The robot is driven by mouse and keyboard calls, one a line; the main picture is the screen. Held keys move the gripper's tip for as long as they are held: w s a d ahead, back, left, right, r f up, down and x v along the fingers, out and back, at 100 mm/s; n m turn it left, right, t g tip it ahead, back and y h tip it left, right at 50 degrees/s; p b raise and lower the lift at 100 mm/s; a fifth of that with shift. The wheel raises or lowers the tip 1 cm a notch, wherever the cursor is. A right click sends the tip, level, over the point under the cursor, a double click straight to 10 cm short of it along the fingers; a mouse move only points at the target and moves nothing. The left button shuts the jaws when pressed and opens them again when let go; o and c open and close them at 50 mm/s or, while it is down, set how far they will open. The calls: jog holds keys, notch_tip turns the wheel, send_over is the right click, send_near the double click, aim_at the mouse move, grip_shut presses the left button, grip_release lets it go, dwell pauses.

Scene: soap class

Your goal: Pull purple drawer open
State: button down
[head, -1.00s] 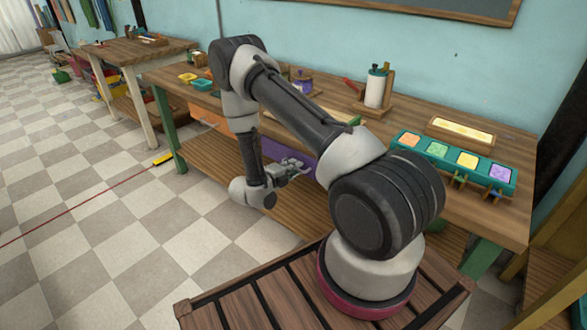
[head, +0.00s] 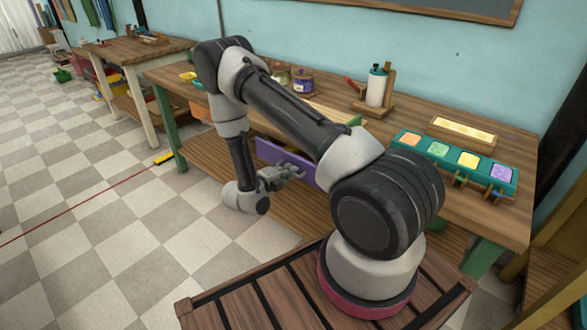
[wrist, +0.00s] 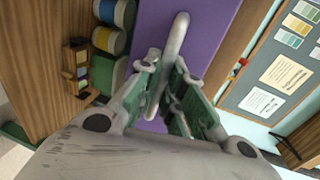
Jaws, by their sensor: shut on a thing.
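The purple drawer (head: 272,152) stands out from under the front of the wooden bench; my arm hides part of it. My gripper (head: 297,172) is at its front face. In the wrist view, the purple front (wrist: 212,45) fills the upper middle, and a pale bar handle (wrist: 179,35) sticks out from it. My gripper (wrist: 170,92) has its two fingers on either side of the handle and is shut on it. The inside of the drawer is hidden.
The bench top (head: 420,130) holds a teal tray (head: 440,163) of coloured blocks and a bottle (head: 376,87) on a stand. An orange drawer (head: 200,111) is further left. A low shelf (head: 205,160) lies beneath. The tiled floor (head: 110,220) in front is open.

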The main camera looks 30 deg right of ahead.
jog(key=f+v, duration=0.2)
jog(key=v, duration=0.9)
jog(key=a+f+v, duration=0.1)
jog(key=f+v, duration=0.2)
jog(key=v, duration=0.9)
jog(key=shift+s, duration=0.15)
jog(key=shift+a+r, duration=0.1)
jog(key=c, duration=1.8)
grip_release()
jog(key=v, duration=1.2)
